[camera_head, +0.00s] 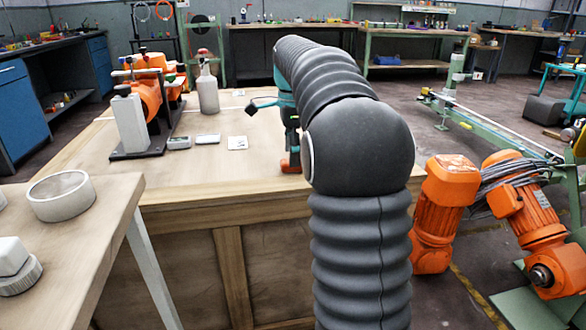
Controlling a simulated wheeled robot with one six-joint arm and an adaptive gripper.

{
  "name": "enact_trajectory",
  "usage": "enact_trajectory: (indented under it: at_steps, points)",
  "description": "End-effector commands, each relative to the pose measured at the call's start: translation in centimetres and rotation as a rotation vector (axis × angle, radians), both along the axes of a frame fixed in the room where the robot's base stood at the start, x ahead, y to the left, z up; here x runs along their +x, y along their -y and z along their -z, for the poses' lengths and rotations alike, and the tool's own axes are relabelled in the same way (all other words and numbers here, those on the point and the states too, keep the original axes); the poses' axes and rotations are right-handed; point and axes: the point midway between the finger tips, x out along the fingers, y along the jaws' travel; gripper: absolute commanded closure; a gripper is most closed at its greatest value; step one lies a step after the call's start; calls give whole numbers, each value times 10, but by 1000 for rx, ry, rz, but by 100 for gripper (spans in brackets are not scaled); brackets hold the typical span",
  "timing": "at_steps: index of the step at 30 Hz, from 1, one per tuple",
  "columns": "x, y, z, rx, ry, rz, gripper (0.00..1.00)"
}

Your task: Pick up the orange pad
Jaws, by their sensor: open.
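A small orange piece (290,164), which looks like the orange pad, shows at the near edge of the wooden workbench (215,180). It is just left of my dark arm, which hides its right side. My gripper (291,146) hangs down directly above it, mostly behind the arm. The fingers are small and partly hidden, and I cannot tell whether they touch the orange piece. The gripper is open, with nothing seen held in it.
A side table (95,215) with a white ring (61,195) is at left. Orange motors (445,200) stand right.

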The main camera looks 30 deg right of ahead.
Motion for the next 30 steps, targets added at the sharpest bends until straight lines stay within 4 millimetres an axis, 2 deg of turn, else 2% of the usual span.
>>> enact_trajectory:
  at_steps: [1, 5, 13, 14, 18, 20, 30]
  points:
    - [0, 0, 9, 1, -2, 0, 29]
    - [0, 0, 19, 0, -1, 1, 29]
    - [0, 0, 21, 0, 0, 1, 29]
    - [0, 0, 21, 0, 0, 1, 34]
    - [0, 0, 21, 0, 0, 1, 69]
    - [0, 0, 21, 0, 0, 1, 83]
    - [0, 0, 20, 0, 0, 1, 83]
